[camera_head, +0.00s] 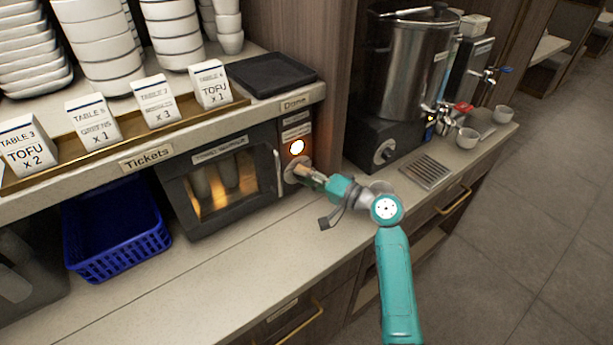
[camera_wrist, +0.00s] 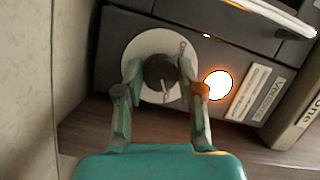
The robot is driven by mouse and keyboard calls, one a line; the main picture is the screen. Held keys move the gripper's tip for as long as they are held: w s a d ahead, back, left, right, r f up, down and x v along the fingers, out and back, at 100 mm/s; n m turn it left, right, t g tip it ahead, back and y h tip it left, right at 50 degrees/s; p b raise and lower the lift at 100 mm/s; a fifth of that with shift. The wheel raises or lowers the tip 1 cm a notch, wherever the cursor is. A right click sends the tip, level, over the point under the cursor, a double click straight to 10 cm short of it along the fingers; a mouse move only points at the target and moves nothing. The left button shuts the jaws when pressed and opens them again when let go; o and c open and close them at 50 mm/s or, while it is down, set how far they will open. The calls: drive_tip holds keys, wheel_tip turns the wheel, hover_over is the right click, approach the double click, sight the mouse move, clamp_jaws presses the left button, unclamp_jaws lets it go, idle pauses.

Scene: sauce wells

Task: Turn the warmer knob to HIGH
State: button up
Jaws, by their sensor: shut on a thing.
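The warmer (camera_head: 220,190) is a dark box with a glass door, warmly lit inside, under the shelf. Its knob (camera_wrist: 158,70) is dark and round on a pale disc (camera_wrist: 133,50) at the warmer's right side. An orange-white lamp glows on the panel (camera_head: 297,146), and also shows beside the knob in the wrist view (camera_wrist: 217,85). My gripper (camera_head: 302,170) reaches the knob from the right; in the wrist view its fingers (camera_wrist: 160,72) are closed on either side of the knob. A light pointer mark shows on the knob. The dial lettering is unreadable, so I cannot tell its setting.
The door handle (camera_head: 279,173) stands just left of the knob. A blue basket (camera_head: 115,235) is further left. A steel urn (camera_head: 405,65) and a drip grate (camera_head: 428,172) are to the right. The counter in front of the warmer is clear.

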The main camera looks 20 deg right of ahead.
idle(0.4)
drive_tip(key=o, duration=1.1)
drive_tip(key=shift+o, duration=0.2)
drive_tip(key=v, duration=1.2)
drive_tip(key=shift+f, duration=0.1)
